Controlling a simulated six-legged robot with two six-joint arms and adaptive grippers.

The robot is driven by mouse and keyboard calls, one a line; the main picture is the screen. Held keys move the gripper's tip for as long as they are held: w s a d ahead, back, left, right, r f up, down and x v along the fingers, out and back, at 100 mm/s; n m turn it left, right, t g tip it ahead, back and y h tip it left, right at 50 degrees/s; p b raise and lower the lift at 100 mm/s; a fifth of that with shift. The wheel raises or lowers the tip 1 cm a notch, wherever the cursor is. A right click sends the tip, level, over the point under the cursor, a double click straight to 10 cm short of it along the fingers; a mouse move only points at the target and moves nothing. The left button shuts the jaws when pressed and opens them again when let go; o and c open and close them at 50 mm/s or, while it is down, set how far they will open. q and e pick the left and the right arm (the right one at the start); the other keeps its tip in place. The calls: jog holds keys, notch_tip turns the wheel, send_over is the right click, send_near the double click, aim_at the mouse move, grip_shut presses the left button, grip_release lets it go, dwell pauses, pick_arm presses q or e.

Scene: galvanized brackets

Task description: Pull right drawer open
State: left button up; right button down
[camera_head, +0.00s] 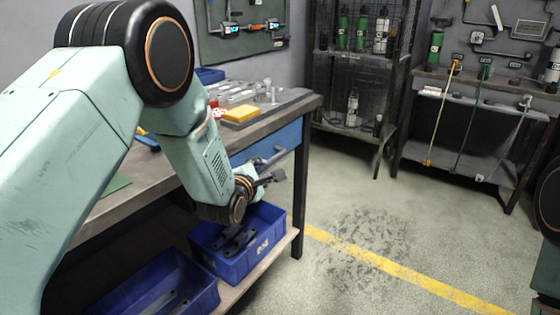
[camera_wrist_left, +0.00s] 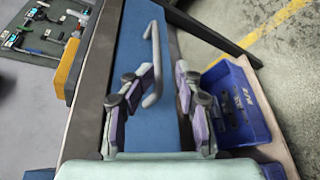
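The right drawer has a blue front (camera_head: 288,139) under the workbench top, and it looks shut. Its grey bar handle (camera_head: 268,157) shows in the head view, and the handle also shows in the left wrist view (camera_wrist_left: 156,60). My left gripper (camera_head: 268,180) is at the drawer front, close to the handle. In the left wrist view its fingers (camera_wrist_left: 165,75) are apart, with the near end of the handle between or just ahead of them. I cannot tell whether they touch it. My right gripper is not in view.
Blue bins (camera_head: 240,243) stand on the low shelf under the bench. A yellow block (camera_head: 240,114) and metal parts lie on the bench top (camera_head: 303,101). A dark bench leg (camera_head: 299,205) stands right of the drawer. The floor (camera_head: 385,220) beyond is clear.

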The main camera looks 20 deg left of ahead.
aim_at(270, 162)
pick_arm(q)
jog(key=shift+w+d+r+n, duration=0.15)
jog(key=shift+w+n, duration=0.25)
jog(key=shift+w, duration=0.2)
jog(key=b+x, duration=0.2)
jog(key=x, duration=0.3)
jog(key=shift+w, duration=0.25)
jog(key=shift+w+b, duration=0.5)
jog(key=shift+w, duration=0.35)
jog(key=shift+s, duration=0.1)
jog(key=shift+c, duration=0.2)
jog(key=shift+c, duration=0.8)
grip_shut()
